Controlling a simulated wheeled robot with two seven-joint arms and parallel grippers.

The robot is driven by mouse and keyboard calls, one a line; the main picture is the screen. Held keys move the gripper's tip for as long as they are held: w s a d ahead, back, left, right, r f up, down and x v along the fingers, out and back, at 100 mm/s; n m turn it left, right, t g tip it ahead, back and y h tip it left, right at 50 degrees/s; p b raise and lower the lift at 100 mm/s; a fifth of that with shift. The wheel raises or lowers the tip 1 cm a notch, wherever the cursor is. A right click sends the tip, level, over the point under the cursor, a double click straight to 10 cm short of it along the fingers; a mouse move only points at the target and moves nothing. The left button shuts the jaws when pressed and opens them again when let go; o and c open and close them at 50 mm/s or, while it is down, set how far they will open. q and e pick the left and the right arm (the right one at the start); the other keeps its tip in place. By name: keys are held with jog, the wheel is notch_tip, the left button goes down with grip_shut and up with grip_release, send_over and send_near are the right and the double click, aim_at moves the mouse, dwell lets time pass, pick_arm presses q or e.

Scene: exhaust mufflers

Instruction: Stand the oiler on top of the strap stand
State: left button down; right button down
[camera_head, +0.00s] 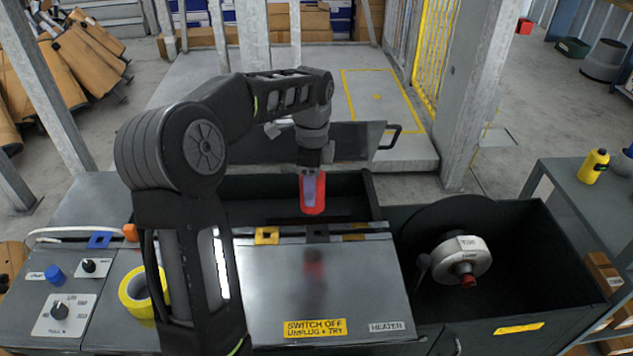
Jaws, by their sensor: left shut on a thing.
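My left gripper (312,172) points down above the far edge of the grey cabinet. It is shut on a red thing (313,208) with a rounded lower end, which I take to be the oiler; the gripper hides part of it. A red reflection shows in the shiny cabinet top below. The strap stand is not plain to tell; the grey cabinet (350,275) with "HEATER" and "SWITCH OFF" labels looks most like it. The red thing hangs apart from the flat cabinet top. My right gripper is not in view.
A dark open bin at the right holds a black disc with a white hub (468,255). A yellow bottle (593,165) stands on the grey side table. A yellow tape roll (142,295), knobs and a blue button lie left. The cabinet top's middle is clear.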

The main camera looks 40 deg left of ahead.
pick_arm(q)
jog(key=w+d+r+n+p, duration=0.1)
jog(key=d+r+n+p, duration=0.1)
jog(key=d+n, duration=0.4)
jog(key=w+d+r+n+p, duration=0.1)
jog(key=d+n, duration=0.5)
jog(key=d, duration=0.8)
jog(key=shift+w+d+r+p, duration=0.25)
jog(key=shift+w+r+p, duration=0.2)
jog(key=shift+w, duration=0.3)
